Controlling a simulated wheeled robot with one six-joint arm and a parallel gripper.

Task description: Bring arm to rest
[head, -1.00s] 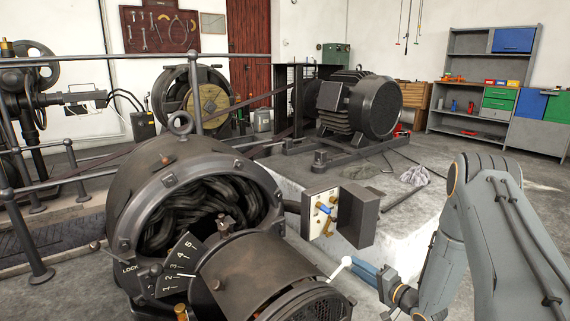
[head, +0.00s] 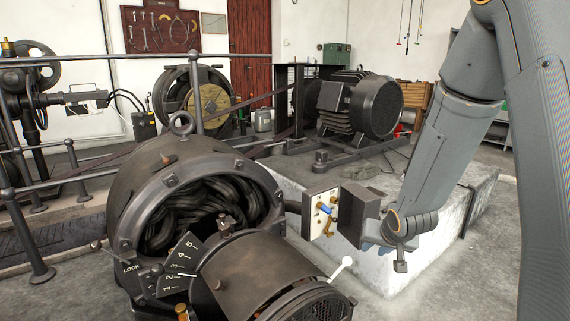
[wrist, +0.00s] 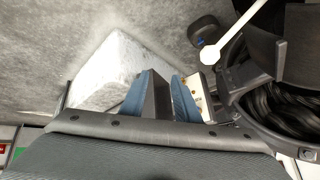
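My arm (head: 440,150) stands at the right of the head view, bent with its forearm hanging down. My gripper (wrist: 164,74) shows in the wrist view as two blue fingers with a gap between them. The grey lid of the switch box (wrist: 157,105) appears in that gap, and I cannot tell whether the fingers touch it. In the head view the gripper is mostly hidden behind the lid (head: 360,216) and my wrist. The near dynamo (head: 170,185) has a numbered dial (head: 180,266) and a white-knobbed lever (head: 341,268). The lever also shows in the wrist view (wrist: 211,55), clear of the fingers.
The open switch panel (head: 320,213) with brass and blue parts is beside the lid. A pale plinth (head: 400,265) carries a dark motor (head: 374,105). Railings (head: 100,60) and a second machine (head: 190,97) stand behind. Bare floor lies at the lower right.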

